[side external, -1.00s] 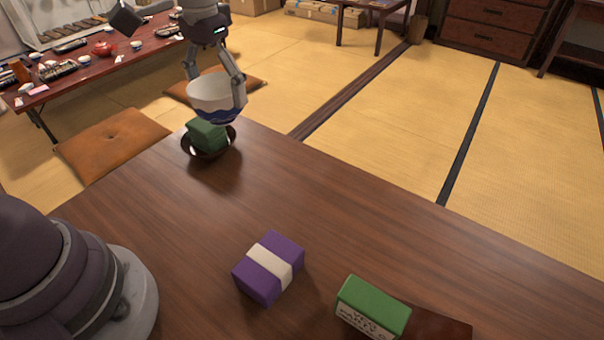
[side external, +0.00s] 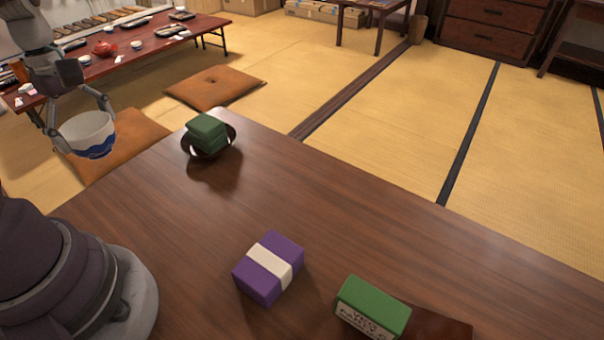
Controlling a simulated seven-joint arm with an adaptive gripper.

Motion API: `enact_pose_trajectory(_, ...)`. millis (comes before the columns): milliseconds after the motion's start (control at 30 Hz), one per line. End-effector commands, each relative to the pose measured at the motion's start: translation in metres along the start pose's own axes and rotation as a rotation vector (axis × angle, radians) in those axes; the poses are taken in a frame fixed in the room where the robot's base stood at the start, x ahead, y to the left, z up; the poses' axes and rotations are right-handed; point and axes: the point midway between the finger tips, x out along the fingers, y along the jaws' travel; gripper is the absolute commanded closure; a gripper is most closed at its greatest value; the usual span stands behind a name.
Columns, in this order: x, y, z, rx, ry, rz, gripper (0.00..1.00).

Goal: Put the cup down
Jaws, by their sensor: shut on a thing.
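The cup (side external: 88,135) is white with a blue wave pattern around its lower part. My gripper (side external: 84,122) is shut on the cup, with a finger at either side of it. It holds the cup in the air at the left of the side external view. In the picture the cup overlaps the orange floor cushion, to the left of the table's far left edge. Its exact height and whether it is over the table cannot be told. The cup looks roughly upright, slightly tilted.
The wooden table (side external: 330,215) has wide bare areas. A dark bowl (side external: 229,143) holding a green block (side external: 206,130) stands near its far corner.

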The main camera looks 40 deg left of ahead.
Motion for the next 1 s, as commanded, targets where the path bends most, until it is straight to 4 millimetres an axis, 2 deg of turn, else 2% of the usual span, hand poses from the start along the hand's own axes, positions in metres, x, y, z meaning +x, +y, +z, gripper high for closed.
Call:
enact_pose_trajectory(67,0.006,0.000,0.000,0.001,-0.001,-0.002,0.58)
enact_pose_trajectory(200,0.038,-0.001,0.001,0.003,-0.005,-0.007,0.58)
enact_pose_trajectory(500,0.092,0.000,0.001,0.004,-0.003,-0.004,0.58)
enact_pose_trajectory(900,0.099,0.001,0.000,0.004,0.000,0.000,0.58)
enact_pose_trajectory(933,0.100,0.001,0.000,0.004,0.000,0.000,0.18)
enact_pose_trajectory(1000,0.100,0.001,0.000,0.004,0.000,0.000,0.09)
